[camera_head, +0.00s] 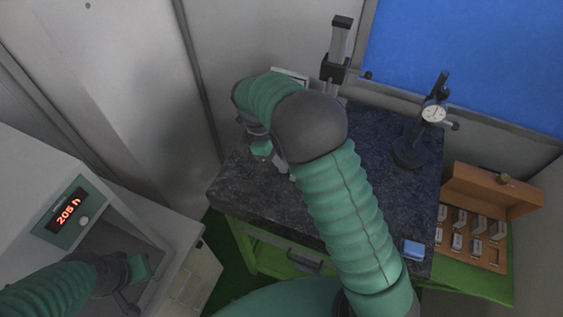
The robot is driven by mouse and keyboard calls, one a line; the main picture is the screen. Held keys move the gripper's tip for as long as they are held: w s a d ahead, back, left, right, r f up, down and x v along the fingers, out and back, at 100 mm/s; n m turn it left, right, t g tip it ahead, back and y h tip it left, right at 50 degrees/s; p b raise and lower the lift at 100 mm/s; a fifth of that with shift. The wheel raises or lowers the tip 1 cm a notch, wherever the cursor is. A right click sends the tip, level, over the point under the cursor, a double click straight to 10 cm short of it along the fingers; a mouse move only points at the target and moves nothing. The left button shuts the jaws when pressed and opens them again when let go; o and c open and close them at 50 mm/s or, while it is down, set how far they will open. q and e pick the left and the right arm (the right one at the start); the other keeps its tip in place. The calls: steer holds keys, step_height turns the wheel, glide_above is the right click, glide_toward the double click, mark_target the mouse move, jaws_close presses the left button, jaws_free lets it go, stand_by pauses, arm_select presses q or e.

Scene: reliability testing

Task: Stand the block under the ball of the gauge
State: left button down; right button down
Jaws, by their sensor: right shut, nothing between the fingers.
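My right arm reaches over the dark granite plate (270,200). Its gripper (281,166) points down over the plate's left part, shut and empty. A tall gauge with a metal column (341,45) stands at the back of the plate; my arm hides its lower part, and I cannot see its ball. A dial gauge on a black stand (433,114) stands at the plate's right. Small metal blocks (475,236) sit in an open wooden case. I cannot make out a separate block by the right gripper. My left gripper (136,282) is at lower left; its fingers are unclear.
A small blue item (413,250) lies at the plate's front right corner. The wooden case (490,190) stands right of the plate on a green surface. A grey machine with a red display (68,213) is at left. The plate's front left is clear.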

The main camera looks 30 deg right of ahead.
steer(key=shift+d, duration=0.1)
stand_by(0.3)
steer(key=shift+s+d, duration=0.55)
steer(key=shift+s, duration=0.2)
steer(key=p+v, duration=0.4)
steer(key=shift+w+a+r, duration=0.2)
steer(key=shift+w+r, duration=0.1)
steer(key=shift+f, duration=0.1)
